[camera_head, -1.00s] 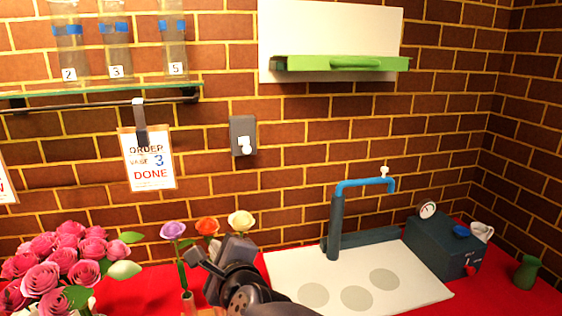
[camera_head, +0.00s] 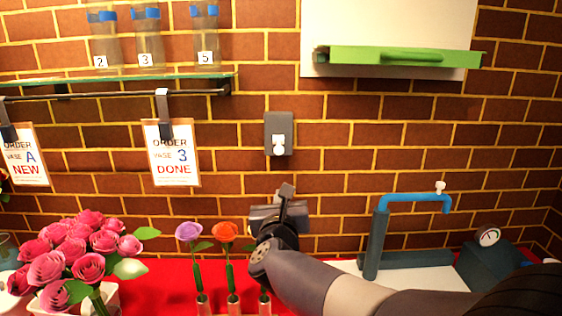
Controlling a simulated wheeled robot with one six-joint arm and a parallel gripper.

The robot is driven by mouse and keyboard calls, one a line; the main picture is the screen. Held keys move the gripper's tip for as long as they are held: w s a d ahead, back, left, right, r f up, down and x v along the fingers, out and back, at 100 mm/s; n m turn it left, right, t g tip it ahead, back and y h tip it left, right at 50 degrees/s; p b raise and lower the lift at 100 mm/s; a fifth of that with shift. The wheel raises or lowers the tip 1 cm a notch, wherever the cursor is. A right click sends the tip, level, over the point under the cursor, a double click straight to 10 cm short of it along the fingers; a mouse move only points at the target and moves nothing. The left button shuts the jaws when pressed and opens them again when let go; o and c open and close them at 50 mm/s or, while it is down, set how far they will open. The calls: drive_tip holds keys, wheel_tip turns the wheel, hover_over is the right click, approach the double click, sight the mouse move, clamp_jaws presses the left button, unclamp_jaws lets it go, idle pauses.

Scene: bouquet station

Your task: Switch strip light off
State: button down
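A dark grey wall switch plate (camera_head: 278,121) with a white toggle (camera_head: 279,145) is on the brick wall, right of the order cards. The toggle sits at the plate's lower part. My gripper (camera_head: 286,194) is raised below the switch in the picture, apart from it as seen here. Its fingers are seen from behind and partly overlap, so I cannot tell how far apart they are. No object shows in it. I cannot make out the strip light itself in this view.
A glass shelf (camera_head: 130,78) with numbered vases and a rail with order cards (camera_head: 173,160) are left of the switch. A green ledge (camera_head: 400,57) juts out upper right. Roses (camera_head: 80,255) stand lower left; a blue tap (camera_head: 415,197) is right. The wall around the switch is clear.

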sight(279, 145)
drive_tip(key=w+r+p, duration=0.3)
drive_tip(key=w+p, duration=0.2)
drive_tip(key=w, duration=0.6)
drive_tip(key=shift+r, duration=0.35)
